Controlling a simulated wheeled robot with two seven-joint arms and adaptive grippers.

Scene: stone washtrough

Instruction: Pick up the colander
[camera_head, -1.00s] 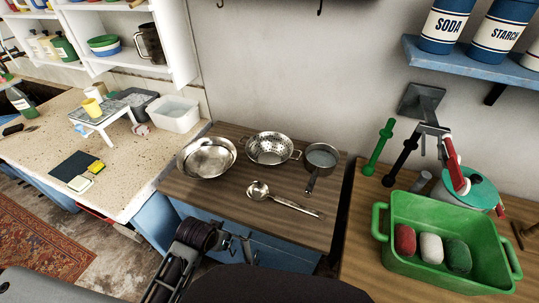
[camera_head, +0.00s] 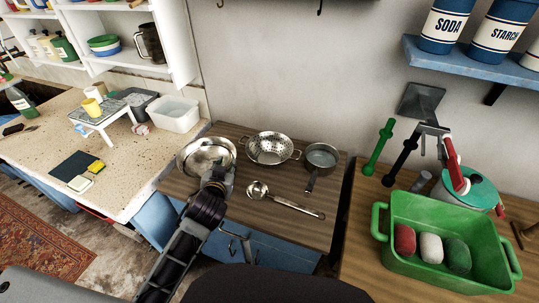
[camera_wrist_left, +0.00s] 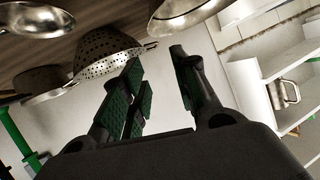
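The colander (camera_head: 269,148) is a silver metal bowl with holes and side handles, upright on the brown wooden counter between a steel bowl and a saucepan. It also shows in the left wrist view (camera_wrist_left: 98,50), beyond my fingers and to their left. My left gripper (camera_head: 218,176) is over the front right part of the steel bowl, left of the colander. In the wrist view its green-padded fingers (camera_wrist_left: 158,72) are spread apart with nothing between them. My right gripper is not in view.
The steel bowl (camera_head: 194,157) stands left of the colander, the saucepan (camera_head: 321,157) right of it. A ladle (camera_head: 285,201) lies in front. A green tub (camera_head: 440,270) with coloured lumps stands at the right. The wall is close behind the counter.

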